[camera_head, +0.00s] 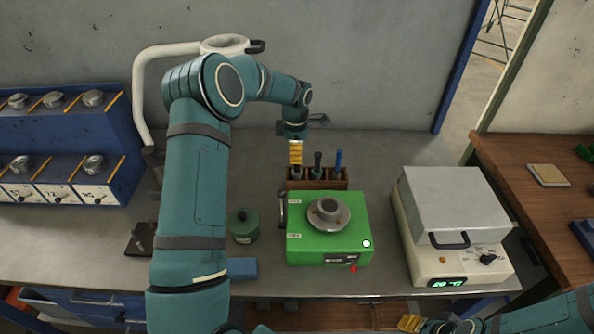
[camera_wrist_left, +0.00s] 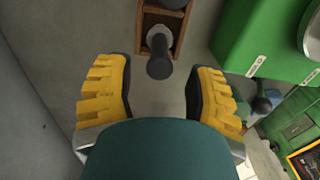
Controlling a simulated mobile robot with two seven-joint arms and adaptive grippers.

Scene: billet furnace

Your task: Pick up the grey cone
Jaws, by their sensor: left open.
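No clear cone shape stands out. A grey, round-shafted piece with a dark end (camera_wrist_left: 159,52) stands in the wooden rack (camera_head: 320,185); whether it is the grey cone I cannot tell. My left gripper (camera_head: 295,152) is over the left end of the rack, its yellow fingers pointing down. In the left wrist view, the left gripper (camera_wrist_left: 158,78) is open and empty, with the dark end just ahead of the gap between its fingers. In the head view the fingers partly hide that slot. My right gripper (camera_head: 410,323) is at the bottom right edge, its jaws unclear.
The rack also holds a dark green-handled piece (camera_head: 318,160) and a blue one (camera_head: 339,160). A green box (camera_head: 350,252) with a grey flanged disc (camera_head: 328,213) stands in front. A white lidded device (camera_head: 455,200) is right; a green canister (camera_head: 244,230) is left.

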